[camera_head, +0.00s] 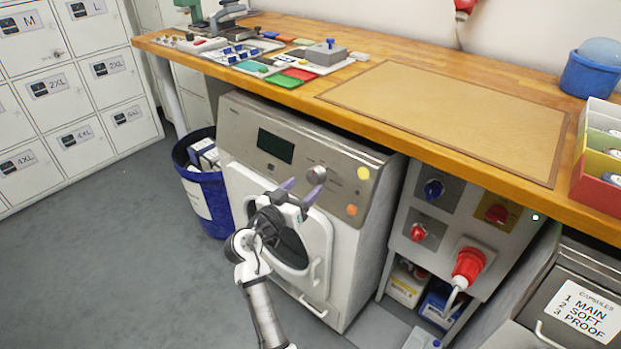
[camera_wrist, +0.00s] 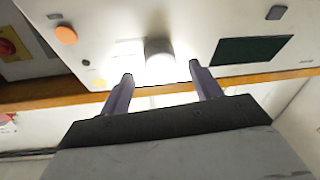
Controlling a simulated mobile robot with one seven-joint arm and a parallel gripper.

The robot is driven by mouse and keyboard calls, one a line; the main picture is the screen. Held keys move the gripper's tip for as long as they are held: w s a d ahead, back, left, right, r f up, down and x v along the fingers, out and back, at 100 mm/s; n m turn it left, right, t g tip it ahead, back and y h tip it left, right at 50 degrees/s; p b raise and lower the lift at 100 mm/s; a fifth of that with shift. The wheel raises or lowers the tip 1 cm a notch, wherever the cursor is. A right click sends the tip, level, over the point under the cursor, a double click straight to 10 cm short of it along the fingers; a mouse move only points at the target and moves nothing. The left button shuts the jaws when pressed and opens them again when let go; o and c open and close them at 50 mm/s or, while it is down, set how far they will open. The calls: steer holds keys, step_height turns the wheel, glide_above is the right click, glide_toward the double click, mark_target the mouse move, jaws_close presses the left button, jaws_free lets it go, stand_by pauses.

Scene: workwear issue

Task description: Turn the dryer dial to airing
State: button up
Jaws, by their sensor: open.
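The dryer (camera_head: 255,118) stands under the wooden bench, with its grey control panel facing me. The dial (camera_head: 316,175) is a round silvery knob on that panel, right of the dark display (camera_head: 276,146). In the wrist view the dial (camera_wrist: 158,50) shows beyond the fingertips, washed out by glare; its pointer and setting marks cannot be read. My gripper (camera_head: 300,188) is open and empty in front of the panel, just below the dial. In the wrist view the two purple fingers (camera_wrist: 160,80) are spread, with the dial between their lines but apart from them.
Yellow (camera_head: 363,173) and orange (camera_head: 351,210) round parts sit on the panel's right. The bench (camera_head: 350,78) overhangs the dryer. A blue bin (camera_head: 207,205) stands left of it, and a socket cabinet with a red plug (camera_head: 468,265) stands right. The floor at left is clear.

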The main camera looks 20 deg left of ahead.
mark_target(313, 179)
steer(key=shift+x, duration=1.95)
steer(key=c, duration=1)
steer(key=shift+p, duration=0.3)
steer(key=shift+n, duration=0.3)
steer(key=n+p, duration=0.1)
steer(key=n+y+p, duration=0.1)
steer(key=n+p, duration=0.1)
steer(key=n+y+p, duration=0.1)
steer(key=n+p, duration=0.1)
steer(key=shift+d+r+g, duration=0.2)
steer(key=shift+r+g, duration=0.1)
steer(key=shift+r, duration=0.1)
steer(key=n+p, duration=0.2)
steer(key=p, duration=0.1)
steer(key=shift+n+y, duration=0.3)
steer(key=n+p, duration=0.2)
steer(key=shift+f+g+y+p, duration=0.1)
steer(key=shift+g+y+p, duration=0.2)
steer(key=shift+g, duration=0.1)
steer(key=shift+f+n, duration=0.1)
steer(key=shift+n, duration=0.2)
